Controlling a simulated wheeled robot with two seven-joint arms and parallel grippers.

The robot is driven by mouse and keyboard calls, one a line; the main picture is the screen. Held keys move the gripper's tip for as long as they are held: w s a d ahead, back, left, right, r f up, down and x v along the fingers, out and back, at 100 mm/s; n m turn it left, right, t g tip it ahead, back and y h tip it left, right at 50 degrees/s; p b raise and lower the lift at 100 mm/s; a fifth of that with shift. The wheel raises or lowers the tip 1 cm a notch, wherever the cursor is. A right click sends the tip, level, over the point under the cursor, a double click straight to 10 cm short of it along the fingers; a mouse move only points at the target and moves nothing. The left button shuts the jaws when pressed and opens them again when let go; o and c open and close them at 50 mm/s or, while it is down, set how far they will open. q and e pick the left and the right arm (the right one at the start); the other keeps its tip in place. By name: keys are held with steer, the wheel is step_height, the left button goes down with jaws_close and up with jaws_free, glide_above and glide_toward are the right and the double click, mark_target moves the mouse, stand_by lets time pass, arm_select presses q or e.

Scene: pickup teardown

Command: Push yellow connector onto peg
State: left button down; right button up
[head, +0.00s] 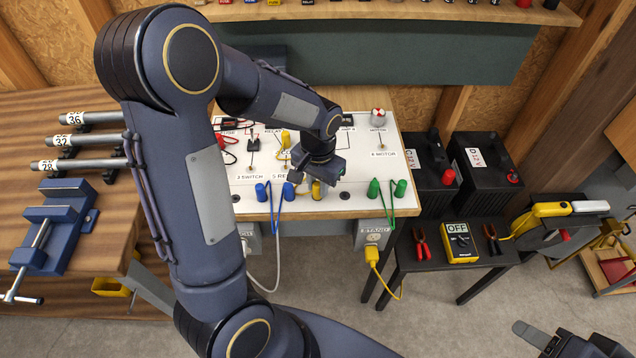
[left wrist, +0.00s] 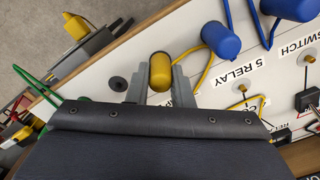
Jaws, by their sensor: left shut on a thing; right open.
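A yellow connector (head: 318,190) with a yellow wire stands near the front edge of the white board (head: 300,206). My left gripper (head: 312,184) is shut on it; in the left wrist view the connector (left wrist: 160,72) sits between the two grey fingers. Whether it is on a peg underneath is hidden. A bare brass peg (left wrist: 243,88) shows near the 5 RELAY label. Another yellow connector (head: 286,138) is farther back on the board. My right gripper (head: 562,340) is open and empty at the lower right, away from the board.
Blue connectors (head: 262,192) stand left of my left gripper and green connectors (head: 374,188) stand right of it, with looped wires. Black battery boxes (head: 487,162), a yellow meter (head: 459,243) and pliers (head: 422,245) are at the right. A blue vise (head: 55,225) is on the left bench.

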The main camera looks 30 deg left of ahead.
mark_target(318, 183)
arm_select(q)
steer(key=c, duration=1.2)
jaws_free()
steer(key=shift+r, duration=0.1)
step_height(318, 183, up, 7)
steer(key=shift+f, duration=0.1)
steer(key=shift+r, duration=0.45)
steer(key=s+d+r+n+t+h, duration=0.1)
steer(key=s+d+r+t+h, duration=0.1)
steer(key=s, duration=0.6)
steer(key=s+d+r+n+t+h, duration=0.1)
steer(key=s+d+r+t, duration=0.1)
steer(key=s, duration=0.7)
steer(key=shift+r+n+t+h, duration=0.3)
steer(key=shift+r+t+h, duration=0.1)
steer(key=shift+r+t, duration=0.35)
